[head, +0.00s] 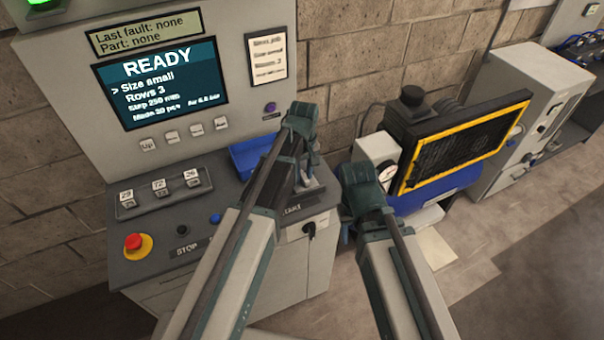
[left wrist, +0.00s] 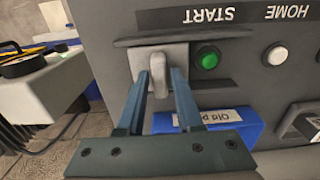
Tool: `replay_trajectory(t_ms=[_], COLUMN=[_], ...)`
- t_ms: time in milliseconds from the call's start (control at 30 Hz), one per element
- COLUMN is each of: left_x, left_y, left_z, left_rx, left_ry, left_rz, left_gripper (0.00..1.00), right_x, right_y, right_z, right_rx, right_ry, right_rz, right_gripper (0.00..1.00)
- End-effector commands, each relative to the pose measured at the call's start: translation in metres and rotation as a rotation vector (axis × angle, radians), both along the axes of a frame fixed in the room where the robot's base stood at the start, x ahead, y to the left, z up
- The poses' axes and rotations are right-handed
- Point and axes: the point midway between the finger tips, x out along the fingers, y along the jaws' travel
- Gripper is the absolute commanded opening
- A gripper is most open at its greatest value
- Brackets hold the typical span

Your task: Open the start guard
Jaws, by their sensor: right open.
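The start guard (left wrist: 147,58) is a small grey slide with a raised handle (left wrist: 158,78), on a dark rail of the control panel. The green start button (left wrist: 208,59) shows uncovered to the right of it in the left wrist view. The fingers of my left gripper (left wrist: 160,80) lie on both sides of the handle and appear shut on it. In the head view my left gripper (head: 308,184) is at the panel's right end by the START label (head: 291,210); the guard is mostly hidden there. My right gripper (head: 344,234) is open and empty, beside the console.
The console has a READY screen (head: 160,85), a red emergency stop (head: 136,243) and a blue button (head: 215,218). A blue bin (head: 250,155) is behind my left arm. A white HOME button (left wrist: 277,55) is near the start button. A yellow-framed unit (head: 465,140) stands to the right.

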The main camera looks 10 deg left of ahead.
Motion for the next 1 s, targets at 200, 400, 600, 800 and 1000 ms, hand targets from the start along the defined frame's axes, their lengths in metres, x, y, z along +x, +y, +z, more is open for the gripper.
replay_trajectory(t_ms=[200,400,600,800,1000], left_x=[0.000,0.000,0.000,0.000,0.000], left_y=[0.000,0.000,0.000,0.000,0.000], left_z=[0.000,0.001,0.010,0.031,0.061], left_rx=[0.000,0.000,0.000,0.000,0.000], left_ry=[0.000,0.000,0.000,0.000,0.000], left_rz=[0.000,0.000,0.000,0.000,0.000], left_gripper=[0.53,0.53,0.53,0.53,0.53], right_x=[0.000,0.000,0.000,0.000,0.000], right_y=[0.000,0.000,0.000,0.000,0.000], right_z=[0.000,0.001,0.010,0.031,0.061], right_rx=[0.000,0.000,0.000,0.000,0.001], right_ry=[0.000,0.000,0.000,0.000,0.000], right_rz=[0.000,0.000,0.000,0.001,-0.004], right_gripper=[0.50,0.50,0.50,0.50,0.50])
